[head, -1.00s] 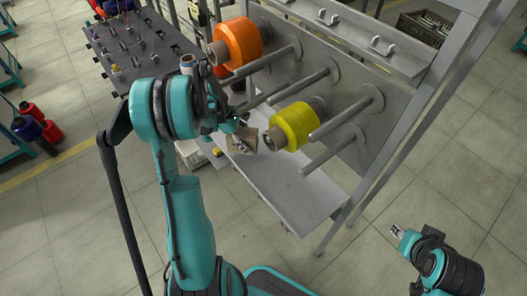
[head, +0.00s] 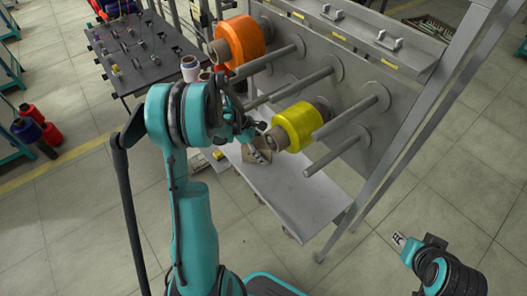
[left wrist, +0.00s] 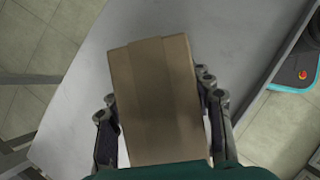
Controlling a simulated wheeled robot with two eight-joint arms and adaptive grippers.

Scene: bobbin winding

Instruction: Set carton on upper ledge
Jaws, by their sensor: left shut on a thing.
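A brown cardboard carton (left wrist: 152,90) lies between the fingers of my left gripper (left wrist: 158,105) in the left wrist view. The left gripper (head: 258,143) is shut on it. In the head view the carton (head: 256,156) is partly hidden by the gripper and shows over the rack's grey lower shelf (head: 302,196), just left of the yellow spool. The upper ledge (head: 365,38) is the grey strip with handles and yellow labels along the rack's top. My right gripper (head: 398,240) is at the lower right, away from the rack; its fingers are too small to judge.
A yellow spool (head: 299,126) and an orange spool (head: 241,43) sit on pegs projecting from the rack. Bare pegs (head: 345,142) stick out beside them. A dark table (head: 145,55) stands at the back left. The rack's upright (head: 420,120) is on the right.

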